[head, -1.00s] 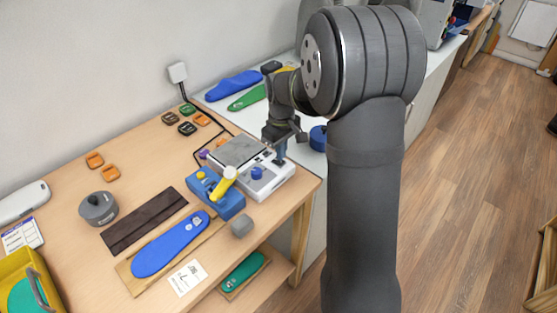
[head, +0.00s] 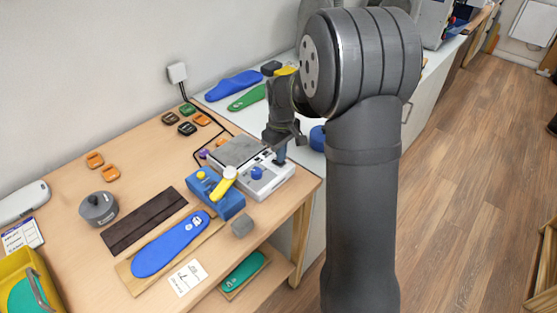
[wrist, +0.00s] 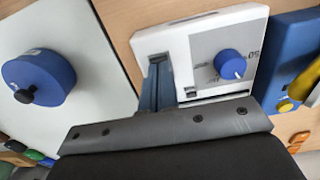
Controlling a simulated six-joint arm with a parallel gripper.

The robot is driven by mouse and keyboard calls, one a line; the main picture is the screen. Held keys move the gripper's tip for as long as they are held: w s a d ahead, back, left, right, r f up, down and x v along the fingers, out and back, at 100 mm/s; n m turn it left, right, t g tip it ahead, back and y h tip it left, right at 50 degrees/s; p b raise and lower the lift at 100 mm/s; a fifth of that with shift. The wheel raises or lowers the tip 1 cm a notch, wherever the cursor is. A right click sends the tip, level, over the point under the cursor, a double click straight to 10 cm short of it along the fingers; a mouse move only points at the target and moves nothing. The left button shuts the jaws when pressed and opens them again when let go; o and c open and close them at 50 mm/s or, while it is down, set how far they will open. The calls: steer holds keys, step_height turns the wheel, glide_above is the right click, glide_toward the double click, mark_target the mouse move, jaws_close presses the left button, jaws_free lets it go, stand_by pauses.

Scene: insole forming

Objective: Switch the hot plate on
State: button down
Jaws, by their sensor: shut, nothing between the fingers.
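The hot plate (head: 272,187) is a white box with a grey top plate (head: 238,151) and a blue dial (head: 257,173) on its front panel. In the wrist view the dial (wrist: 230,64) and the white housing (wrist: 205,25) show clearly. My gripper (head: 280,158) is shut and empty, with its fingers pointing down at the right end of the panel. In the wrist view the fingers (wrist: 157,88) are over the housing beside the dial. A small dark part (wrist: 190,92) shows beside them. The fingertips hide what is under them, and I cannot tell whether they touch it.
A blue tool with a yellow handle (head: 224,182) stands close on the left of the hot plate. A grey block (head: 242,227) and a blue insole (head: 170,244) lie in front. A round blue container (head: 318,138) stands right, behind my gripper.

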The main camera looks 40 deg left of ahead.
steer(key=shift+f, duration=0.4)
steer(key=shift+r, duration=3.55)
steer(key=shift+f, duration=0.1)
step_height(320, 180, down, 7)
steer(key=shift+r, duration=0.1)
steer(key=shift+r, duration=0.1)
